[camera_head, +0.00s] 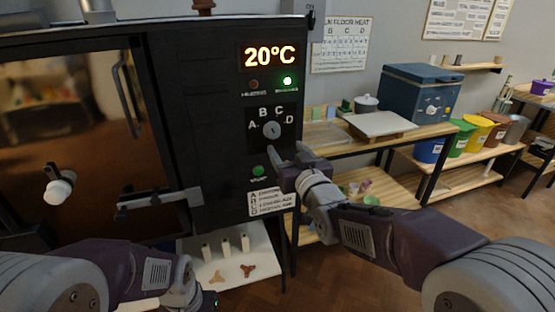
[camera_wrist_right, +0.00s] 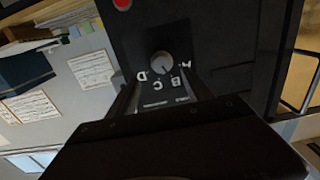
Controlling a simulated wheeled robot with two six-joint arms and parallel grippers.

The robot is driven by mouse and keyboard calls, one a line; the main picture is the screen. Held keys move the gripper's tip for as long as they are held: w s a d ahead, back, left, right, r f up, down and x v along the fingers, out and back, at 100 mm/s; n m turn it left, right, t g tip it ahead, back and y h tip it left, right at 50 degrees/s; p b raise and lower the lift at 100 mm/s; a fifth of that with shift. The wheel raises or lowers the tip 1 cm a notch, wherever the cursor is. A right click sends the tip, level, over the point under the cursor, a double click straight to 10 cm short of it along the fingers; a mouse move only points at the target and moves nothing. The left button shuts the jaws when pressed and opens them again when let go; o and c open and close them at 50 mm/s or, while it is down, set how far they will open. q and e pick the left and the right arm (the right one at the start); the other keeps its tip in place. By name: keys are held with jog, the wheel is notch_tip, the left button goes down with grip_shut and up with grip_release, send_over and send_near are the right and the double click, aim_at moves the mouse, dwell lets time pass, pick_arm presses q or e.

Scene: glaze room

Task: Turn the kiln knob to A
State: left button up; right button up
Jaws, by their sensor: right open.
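The kiln knob (camera_head: 271,130) is a round grey dial on the kiln's black front panel, with letters A, B, C and D around it. I cannot tell surely which letter its mark points at. In the right wrist view the knob (camera_wrist_right: 161,63) appears upside down, just beyond my fingers. My right gripper (camera_head: 285,156) is open and empty, just below and right of the knob in the head view. In the wrist view its fingers (camera_wrist_right: 160,92) stand apart, one on each side below the knob, with no contact visible. My left gripper (camera_head: 205,300) is low at the bottom edge, partly cut off.
The kiln display (camera_head: 269,56) reads 20°C above a lit green lamp (camera_head: 287,81). Another green button (camera_head: 258,171) is below the knob. A kiln door handle (camera_head: 126,90) stands out at left. A white shelf (camera_head: 215,265) holds small posts. A wooden table (camera_head: 330,140) stands right.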

aim_at(274, 132)
jog(key=x, duration=0.5)
jog(key=p+x, duration=0.1)
jog(key=x, duration=0.2)
jog(key=shift+w+a+r, duration=0.15)
jog(key=shift+a+r, duration=0.1)
grip_shut()
